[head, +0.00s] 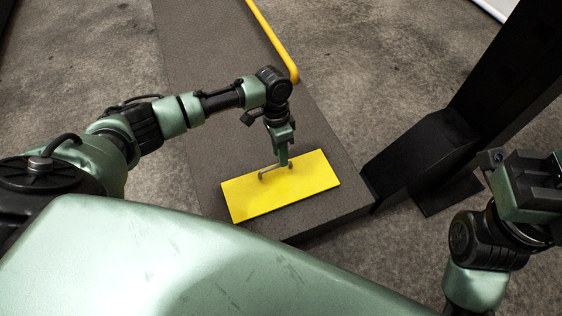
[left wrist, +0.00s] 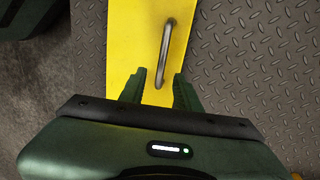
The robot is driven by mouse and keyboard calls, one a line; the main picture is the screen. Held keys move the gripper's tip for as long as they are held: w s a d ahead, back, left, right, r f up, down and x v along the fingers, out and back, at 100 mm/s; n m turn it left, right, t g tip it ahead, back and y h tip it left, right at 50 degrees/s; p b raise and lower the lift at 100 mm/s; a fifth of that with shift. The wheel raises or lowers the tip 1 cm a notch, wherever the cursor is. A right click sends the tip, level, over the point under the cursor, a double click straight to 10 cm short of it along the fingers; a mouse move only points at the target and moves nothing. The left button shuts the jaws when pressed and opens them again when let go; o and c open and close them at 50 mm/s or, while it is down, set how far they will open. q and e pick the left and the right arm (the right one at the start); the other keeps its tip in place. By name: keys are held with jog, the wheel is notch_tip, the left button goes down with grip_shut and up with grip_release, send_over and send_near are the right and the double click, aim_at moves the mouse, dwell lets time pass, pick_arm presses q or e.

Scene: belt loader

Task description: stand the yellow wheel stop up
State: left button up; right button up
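The yellow wheel stop (head: 295,190) lies flat on the dark textured deck (head: 220,130), near its front end. A thin metal handle (head: 275,169) arches over its top face. My left gripper (head: 283,162) is just above the wheel stop, pointing down at the handle. In the left wrist view, my left gripper (left wrist: 160,90) is open, and the near end of the handle (left wrist: 164,55) shows between its fingertips. I see no finger closed on it. My right gripper (head: 525,185) is at the right edge, away from the wheel stop; its fingers cannot be made out.
A yellow rail (head: 272,40) runs along the deck's far right side. A black post with a thick foot (head: 425,150) stands right of the deck. Stained concrete floor (head: 360,60) lies around it. Bare deck extends behind the wheel stop.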

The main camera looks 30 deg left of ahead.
aim_at(280, 181)
pick_arm(q)
jog(key=shift+s+d+f+b, duration=0.1)
jog(key=shift+f+b, duration=0.1)
jog(key=shift+f, duration=0.45)
jog(key=shift+s+d+f+b, duration=0.1)
jog(key=shift+f+b, duration=0.1)
jog(key=shift+f, duration=0.45)
grip_shut()
dwell(0.5)
